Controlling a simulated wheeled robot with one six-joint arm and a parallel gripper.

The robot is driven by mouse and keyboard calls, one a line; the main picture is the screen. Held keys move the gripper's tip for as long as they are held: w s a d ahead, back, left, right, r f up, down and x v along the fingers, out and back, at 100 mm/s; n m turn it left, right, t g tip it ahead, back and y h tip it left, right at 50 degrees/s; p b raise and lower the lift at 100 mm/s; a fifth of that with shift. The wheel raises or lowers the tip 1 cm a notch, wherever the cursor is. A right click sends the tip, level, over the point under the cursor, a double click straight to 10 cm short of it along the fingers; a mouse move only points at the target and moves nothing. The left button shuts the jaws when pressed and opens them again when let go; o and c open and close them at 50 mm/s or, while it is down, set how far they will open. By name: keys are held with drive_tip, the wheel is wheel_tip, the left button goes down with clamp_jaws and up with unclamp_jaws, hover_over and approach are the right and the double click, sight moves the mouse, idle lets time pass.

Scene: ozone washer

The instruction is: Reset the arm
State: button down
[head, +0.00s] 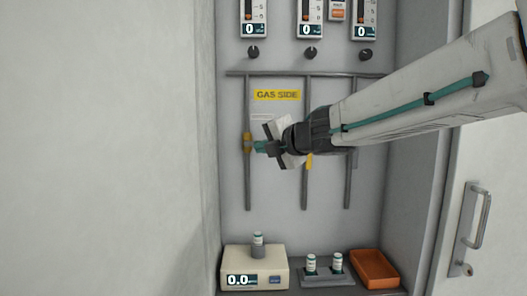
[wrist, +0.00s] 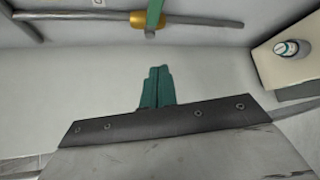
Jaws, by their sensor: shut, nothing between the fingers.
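My arm reaches in from the right in the head view, and my gripper (head: 259,147) is in front of the gas panel, beside the left pipe (head: 247,185). Its teal fingers are together with nothing between them, and they show closed in the wrist view (wrist: 156,88). A brass valve body (head: 247,143) sits on the left pipe close to the fingertips. In the wrist view the brass valve (wrist: 148,19) with a teal handle (wrist: 155,12) is beyond the fingers, apart from them. A yellow handle (head: 309,161) on the middle pipe is partly hidden by my arm.
A scale (head: 254,268) reading 0.0 bears a vial (head: 258,240). Beside it are a rack (head: 327,279) with two vials and an orange tray (head: 375,268). Gauges with knobs (head: 310,54) are above. A door handle (head: 474,216) is at right. Space left of the panel is bare wall.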

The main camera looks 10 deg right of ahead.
drive_tip(key=s+d+f+m+h, duration=0.1)
drive_tip(key=d+f+m+h, duration=0.25)
drive_tip(key=d+m, duration=0.25)
drive_tip(key=s+d+f+m+h, duration=0.1)
drive_tip(key=d+f+m+h, duration=0.2)
drive_tip(key=d+m+h, duration=0.25)
drive_tip(key=s+d+f+m+g+h, duration=0.2)
drive_tip(key=s+d+f+m+g, duration=0.25)
drive_tip(key=s+d+m, duration=0.35)
drive_tip(key=s+f+m+g+y, duration=0.1)
drive_tip(key=s+f+m+g, duration=0.2)
drive_tip(key=s, duration=1.1)
drive_tip(key=s+f+m+g+y, duration=0.2)
drive_tip(key=s+f+m+g, duration=0.2)
drive_tip(key=s, duration=1)
drive_tip(key=shift+a+f+m, duration=0.2)
drive_tip(key=shift+f+m, duration=0.55)
drive_tip(key=shift+f, duration=0.75)
